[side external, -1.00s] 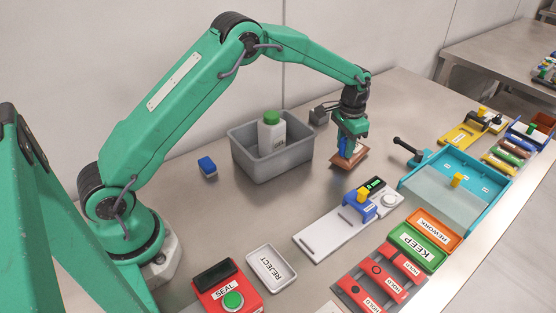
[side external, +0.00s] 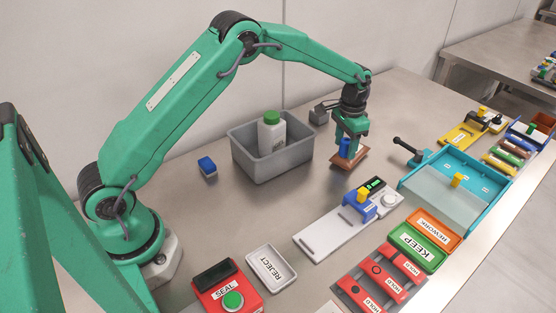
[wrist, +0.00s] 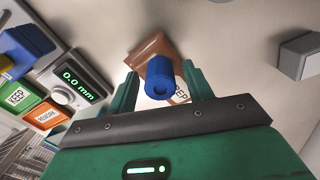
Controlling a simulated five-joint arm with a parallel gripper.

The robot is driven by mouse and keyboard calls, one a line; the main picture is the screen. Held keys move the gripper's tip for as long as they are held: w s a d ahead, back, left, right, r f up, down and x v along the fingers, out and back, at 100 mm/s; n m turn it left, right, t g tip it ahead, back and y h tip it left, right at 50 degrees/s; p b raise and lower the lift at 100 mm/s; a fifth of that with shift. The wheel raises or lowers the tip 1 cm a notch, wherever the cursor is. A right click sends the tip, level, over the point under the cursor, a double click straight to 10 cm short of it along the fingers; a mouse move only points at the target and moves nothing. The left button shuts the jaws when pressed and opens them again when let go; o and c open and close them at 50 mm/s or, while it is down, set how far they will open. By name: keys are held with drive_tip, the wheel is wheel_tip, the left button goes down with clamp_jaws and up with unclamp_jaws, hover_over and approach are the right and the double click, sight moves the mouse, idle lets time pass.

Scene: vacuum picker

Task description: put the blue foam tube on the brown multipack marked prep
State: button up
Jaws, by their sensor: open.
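The blue foam tube (side external: 345,147) stands upright on the brown multipack (side external: 347,162), on the bench right of the grey bin. In the wrist view the tube (wrist: 164,82) shows end-on over the multipack (wrist: 148,50), with a partly hidden white label reading "PREP" in part. My gripper (side external: 350,136) is just above the multipack. It is open, with one finger on each side of the tube; in the wrist view a gap shows left of the tube, while the right finger is close beside it. I cannot tell whether that finger touches it.
A grey bin (side external: 252,165) holding a white bottle with a green cap (side external: 271,132) stands left of my gripper. A white gauge with a display (side external: 352,212) is in front. A teal tray (side external: 435,187) is to the right. Bare bench lies between them.

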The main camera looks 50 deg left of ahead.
sight(346, 141)
wheel_tip(346, 141, up, 11)
drive_tip(key=shift+f, duration=0.2)
drive_tip(key=shift+r, duration=0.55)
idle(0.3)
drive_tip(key=s+a+r+n+t, duration=0.1)
drive_tip(key=s+r, duration=0.5)
drive_tip(key=s, duration=0.3)
drive_tip(key=s+a+r+n+t, duration=0.1)
drive_tip(key=s+r+t, duration=0.1)
drive_tip(key=s+r, duration=0.55)
drive_tip(key=s+f+t, duration=0.1)
drive_tip(key=s+f, duration=0.1)
drive_tip(key=s, duration=0.7)
drive_tip(key=s+a+f+n+t, duration=0.1)
drive_tip(key=s+f, duration=0.1)
drive_tip(key=s, duration=0.8)
drive_tip(key=shift+a+f+t, duration=0.25)
drive_tip(key=shift+t, duration=0.05)
